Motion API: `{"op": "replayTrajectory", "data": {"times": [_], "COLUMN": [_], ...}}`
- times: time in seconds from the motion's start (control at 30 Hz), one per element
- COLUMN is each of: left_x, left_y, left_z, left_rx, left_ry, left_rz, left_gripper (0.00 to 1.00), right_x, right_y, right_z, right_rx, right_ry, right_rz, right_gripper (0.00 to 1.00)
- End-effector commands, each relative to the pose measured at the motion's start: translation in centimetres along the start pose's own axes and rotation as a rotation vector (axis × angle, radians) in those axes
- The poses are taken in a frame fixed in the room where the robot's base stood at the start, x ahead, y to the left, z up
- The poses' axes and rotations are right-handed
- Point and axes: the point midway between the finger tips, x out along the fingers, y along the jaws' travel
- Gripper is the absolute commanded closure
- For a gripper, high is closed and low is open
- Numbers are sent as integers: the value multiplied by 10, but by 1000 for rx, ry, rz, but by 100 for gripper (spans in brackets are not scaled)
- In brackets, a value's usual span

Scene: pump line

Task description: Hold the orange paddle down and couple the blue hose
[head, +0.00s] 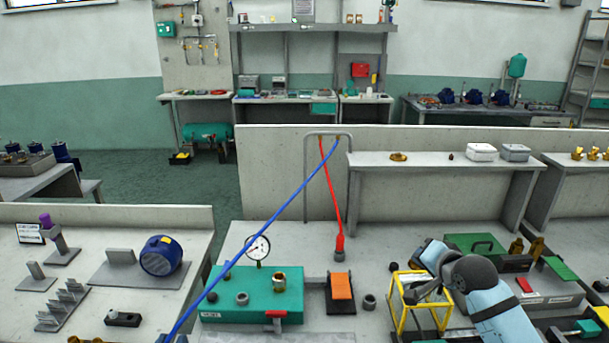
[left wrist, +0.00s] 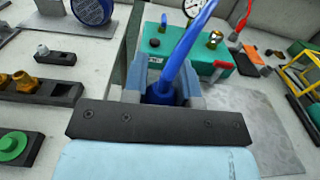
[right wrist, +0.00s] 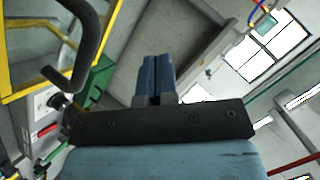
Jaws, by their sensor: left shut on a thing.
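My left gripper (left wrist: 161,88) is shut on the blue coupling end (left wrist: 160,93) of the blue hose, in the left wrist view. In the head view the blue hose (head: 265,220) runs from the grey rail frame down to the bottom left edge, where the gripper is mostly out of sight. The teal pump box (head: 250,308) stands to its right, with a gauge, a brass port (head: 279,283), grey fittings and a red lever. The orange paddle (head: 341,286) sits on a black base right of the box, with nothing touching it. My right gripper (right wrist: 154,72) is shut and empty.
A red hose (head: 330,190) hangs from the rail frame (head: 306,180) to a holder behind the paddle. A yellow frame (head: 396,305) stands close to my right arm. A blue motor (head: 161,255) and grey racks occupy the left table. The bench behind the box is mostly clear.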

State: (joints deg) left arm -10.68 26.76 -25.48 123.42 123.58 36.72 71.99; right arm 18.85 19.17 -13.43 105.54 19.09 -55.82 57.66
Motion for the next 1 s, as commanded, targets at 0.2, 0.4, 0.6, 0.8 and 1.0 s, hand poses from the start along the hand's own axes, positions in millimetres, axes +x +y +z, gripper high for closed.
{"op": "replayTrajectory", "data": {"times": [0.2,0.4,0.6,0.8,1.0], "left_x": [0,0,0,0,0], "left_y": [0,0,0,0,0], "left_z": [0,0,0,0,0], "left_rx": [0,0,0,0,0], "left_ry": [-1,0,-1,0,0], "left_rz": [0,0,0,0,0], "left_gripper": [95,95,95,95,95], "right_x": [74,98,104,110,121], "right_y": [-42,-72,-88,-82,-64], "right_z": [52,94,113,122,136], "right_rx": [600,985,1149,1175,1175], "right_ry": [-276,-446,-506,-512,-512], "right_rz": [221,458,601,627,625], "right_gripper": [100,100,100,100,100]}}
